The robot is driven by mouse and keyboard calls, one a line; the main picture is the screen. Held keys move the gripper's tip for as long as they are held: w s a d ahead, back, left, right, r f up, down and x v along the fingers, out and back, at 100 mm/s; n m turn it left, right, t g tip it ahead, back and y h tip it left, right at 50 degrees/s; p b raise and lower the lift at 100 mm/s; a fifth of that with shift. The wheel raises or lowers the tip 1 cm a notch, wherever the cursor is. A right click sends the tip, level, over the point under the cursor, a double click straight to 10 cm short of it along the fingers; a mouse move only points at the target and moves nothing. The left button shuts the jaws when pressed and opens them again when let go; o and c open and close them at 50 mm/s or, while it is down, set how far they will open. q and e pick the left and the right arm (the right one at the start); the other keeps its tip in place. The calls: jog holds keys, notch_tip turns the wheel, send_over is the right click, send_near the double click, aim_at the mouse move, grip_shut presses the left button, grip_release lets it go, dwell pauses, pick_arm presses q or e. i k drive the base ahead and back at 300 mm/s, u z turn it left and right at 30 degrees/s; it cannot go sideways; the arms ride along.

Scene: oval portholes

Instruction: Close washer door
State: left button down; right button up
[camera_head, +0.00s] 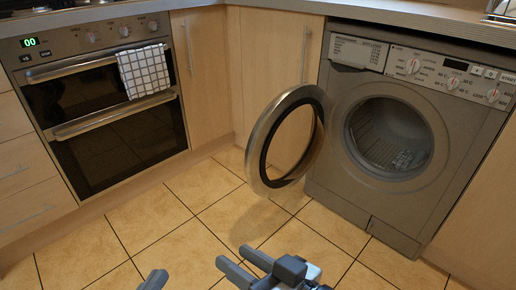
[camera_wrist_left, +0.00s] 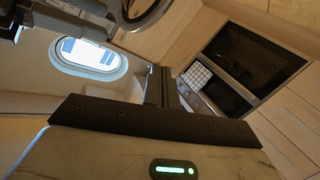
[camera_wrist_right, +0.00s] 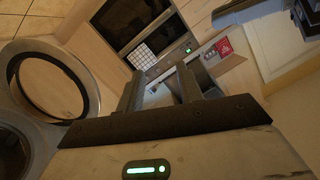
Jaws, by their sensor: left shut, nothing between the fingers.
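The grey washer (camera_head: 345,190) stands at the right in the head view. Its round door (camera_head: 262,135), a metal ring with a dark inner rim, hangs wide open to the left of the drum opening (camera_head: 388,135). The door also shows at the left of the right wrist view (camera_wrist_right: 88,88). My left gripper (camera_head: 155,280) shows only its tip at the bottom edge of the head view, apart from the door; it is shut and empty. My right gripper (camera_head: 246,265) is below the door in the head view, with its fingers spread and nothing between them.
An oven (camera_head: 115,130) with a checked towel (camera_head: 145,71) on its handle stands at the left. Wooden cabinets (camera_head: 270,50) fill the corner behind the door. The tiled floor (camera_head: 160,220) is clear. A worktop runs above.

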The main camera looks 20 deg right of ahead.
aim_at(261, 137)
jog(key=z, duration=0.8)
jog(key=i, duration=1)
jog(key=z, duration=0.05)
